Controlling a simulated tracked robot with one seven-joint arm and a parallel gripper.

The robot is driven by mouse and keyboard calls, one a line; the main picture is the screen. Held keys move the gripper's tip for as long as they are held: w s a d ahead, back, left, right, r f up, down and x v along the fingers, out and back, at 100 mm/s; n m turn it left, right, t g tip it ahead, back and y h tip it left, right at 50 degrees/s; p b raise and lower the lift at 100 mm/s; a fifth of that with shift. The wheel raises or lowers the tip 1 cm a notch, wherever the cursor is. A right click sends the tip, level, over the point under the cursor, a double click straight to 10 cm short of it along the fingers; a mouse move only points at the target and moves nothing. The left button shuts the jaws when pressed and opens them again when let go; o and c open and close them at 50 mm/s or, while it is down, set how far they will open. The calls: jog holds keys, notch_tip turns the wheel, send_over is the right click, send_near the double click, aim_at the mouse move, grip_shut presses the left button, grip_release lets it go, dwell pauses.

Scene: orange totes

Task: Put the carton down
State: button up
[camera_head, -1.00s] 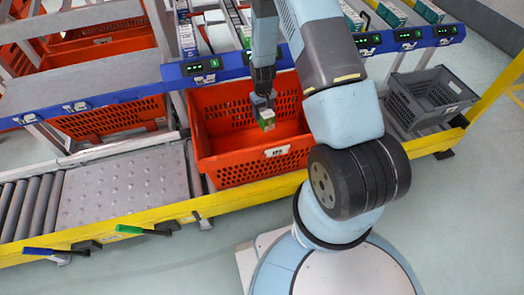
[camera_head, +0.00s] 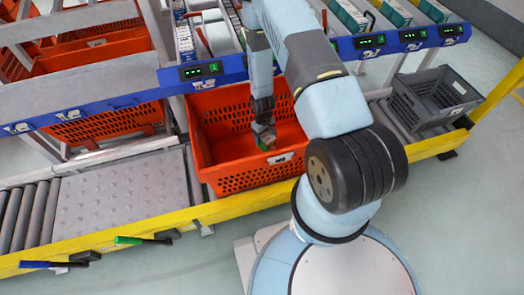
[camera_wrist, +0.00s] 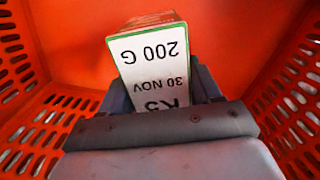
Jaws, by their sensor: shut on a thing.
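The carton (camera_wrist: 155,62) is a small white box with green edges, printed "200 G" and "30 NOV" upside down in the wrist view. My gripper (camera_head: 264,132) is shut on it. The gripper points down inside the orange tote (camera_head: 235,178) in the head view, below the rim. In the wrist view the orange tote walls (camera_wrist: 250,40) surround the carton. I cannot tell whether the carton touches the tote floor. The gripper hides part of the carton in both views.
A grey crate (camera_head: 433,98) stands to the right on the conveyor. A blue shelf edge (camera_head: 225,71) with lit displays runs above the tote. A roller conveyor with a metal plate (camera_head: 125,190) lies left, behind a yellow rail (camera_head: 130,233).

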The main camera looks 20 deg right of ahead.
aim_at(263, 148)
jog(key=shift+a+f, duration=0.15)
jog(key=shift+f, duration=4.4)
jog(key=shift+f, duration=0.25)
jog(key=o, duration=1.3)
jog(key=shift+r, duration=0.15)
